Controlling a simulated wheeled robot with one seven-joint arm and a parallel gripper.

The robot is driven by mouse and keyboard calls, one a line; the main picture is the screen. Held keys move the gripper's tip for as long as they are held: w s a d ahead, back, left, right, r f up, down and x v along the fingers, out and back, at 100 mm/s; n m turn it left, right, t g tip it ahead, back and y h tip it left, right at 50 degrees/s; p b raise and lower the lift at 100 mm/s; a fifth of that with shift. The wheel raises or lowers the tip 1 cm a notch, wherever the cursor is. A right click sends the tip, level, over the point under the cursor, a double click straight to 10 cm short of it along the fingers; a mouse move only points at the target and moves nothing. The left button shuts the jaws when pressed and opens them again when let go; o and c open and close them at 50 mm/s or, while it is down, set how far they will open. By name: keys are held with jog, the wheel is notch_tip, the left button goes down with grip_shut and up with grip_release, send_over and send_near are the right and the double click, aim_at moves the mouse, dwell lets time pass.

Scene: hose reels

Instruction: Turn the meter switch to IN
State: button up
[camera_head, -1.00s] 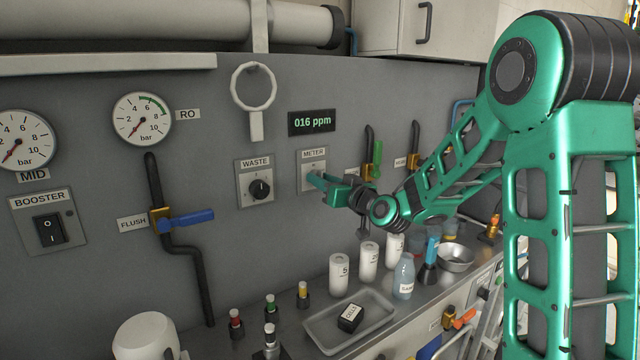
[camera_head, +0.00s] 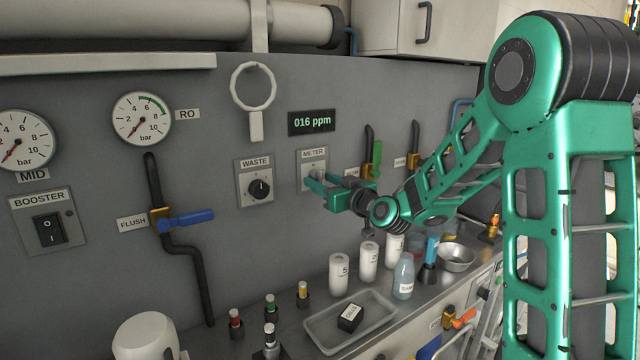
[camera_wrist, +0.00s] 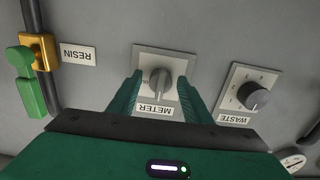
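The meter switch (camera_wrist: 159,84) is a grey rotary knob on a light plate (camera_wrist: 178,66) labelled METER, upside down in the wrist view. In the head view the meter plate (camera_head: 306,167) is partly covered by my gripper (camera_head: 313,183). My gripper (camera_wrist: 163,92) is open, with one finger on each side of the knob as seen in the wrist view. No contact with the knob shows, and the depth gap is hard to judge. The display (camera_head: 312,122) above the switch reads 016 ppm. The switch's position marks are too small to read.
The WASTE knob (camera_head: 260,188) is left of the meter switch in the head view. The green RESIN valve handle (camera_wrist: 29,83) shows in the wrist view. Below, a counter holds a tray (camera_head: 375,317), several white canisters and a bottle (camera_head: 404,277). The wall before the switch is free.

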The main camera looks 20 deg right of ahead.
jog(key=shift+r, duration=0.15)
jog(key=v, duration=1)
jog(key=shift+s, duration=0.3)
